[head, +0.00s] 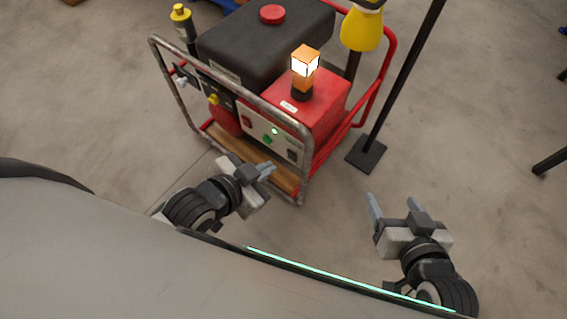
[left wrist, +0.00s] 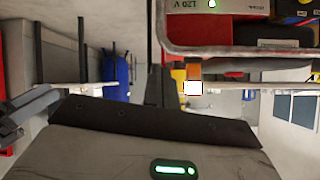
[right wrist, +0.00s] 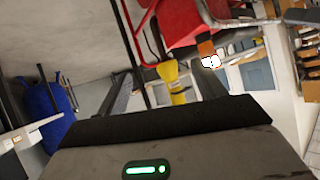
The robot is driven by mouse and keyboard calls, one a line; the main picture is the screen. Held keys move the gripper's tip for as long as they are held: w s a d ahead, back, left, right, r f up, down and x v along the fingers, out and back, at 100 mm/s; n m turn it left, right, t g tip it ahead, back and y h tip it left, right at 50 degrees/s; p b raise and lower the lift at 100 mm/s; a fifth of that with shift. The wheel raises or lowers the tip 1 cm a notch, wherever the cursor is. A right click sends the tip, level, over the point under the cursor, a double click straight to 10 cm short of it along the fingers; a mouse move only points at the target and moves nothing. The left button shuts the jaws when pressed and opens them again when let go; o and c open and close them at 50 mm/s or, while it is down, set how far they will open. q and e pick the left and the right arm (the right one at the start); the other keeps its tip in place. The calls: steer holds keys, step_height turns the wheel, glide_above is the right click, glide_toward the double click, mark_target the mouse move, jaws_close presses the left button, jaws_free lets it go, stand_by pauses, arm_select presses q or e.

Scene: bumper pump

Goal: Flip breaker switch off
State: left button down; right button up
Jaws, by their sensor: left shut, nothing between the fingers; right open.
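The red generator (head: 320,105) has a pale front control panel (head: 268,133) inside its tube frame. The panel carries a red part (head: 247,121), a lit green indicator (head: 275,131), a green button (head: 267,139) and a dark switch-like part (head: 292,155). I cannot tell which is the breaker switch or its position. My left gripper (head: 268,170) is shut and empty, just in front of the frame's lower part, apart from the panel controls. My right gripper (head: 393,206) is open and empty, right of the generator. Part of the panel shows in the left wrist view (left wrist: 225,7).
The tube frame (head: 302,185) edges the panel. A lit orange beacon (head: 304,72) stands on top beside the black tank (head: 265,45). A black post on a square base (head: 366,154) stands right of the generator. The floor (head: 480,160) farther right is mostly clear.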

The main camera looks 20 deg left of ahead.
arm_select(q)
steer(key=w+a+f+m+b, duration=0.2)
steer(key=f+m+b, duration=0.5)
steer(key=f, duration=0.2)
steer(key=w+a+f+m+b, duration=0.3)
steer(key=f+m+b, duration=0.4)
steer(key=f, duration=0.2)
steer(key=shift+a+f+m+g+y, duration=0.15)
steer(key=shift+f+m+g+y, duration=0.25)
arm_select(e)
steer(key=w+a+f+y, duration=0.1)
steer(key=a+f, duration=0.3)
steer(key=f, duration=0.6)
steer(key=shift+w+n+t+y, duration=0.2)
steer(key=shift+n+t+y, duration=0.15)
steer(key=shift+y, duration=0.25)
arm_select(q)
steer(key=shift+w, duration=0.1)
steer(key=b, duration=0.6)
glide_toward(289, 155)
steer(key=x, duration=0.5)
steer(key=shift+f, duration=0.45)
steer(key=shift+w+r, duration=0.1)
steer(key=shift+w, duration=0.1)
arm_select(e)
steer(key=r+t+y, duration=0.1)
steer(key=a+r+m+t+y, duration=0.1)
steer(key=shift+w+a+r+m, duration=0.2)
steer(key=shift+a+r+m, duration=0.05)
steer(key=shift+a+r, duration=0.05)
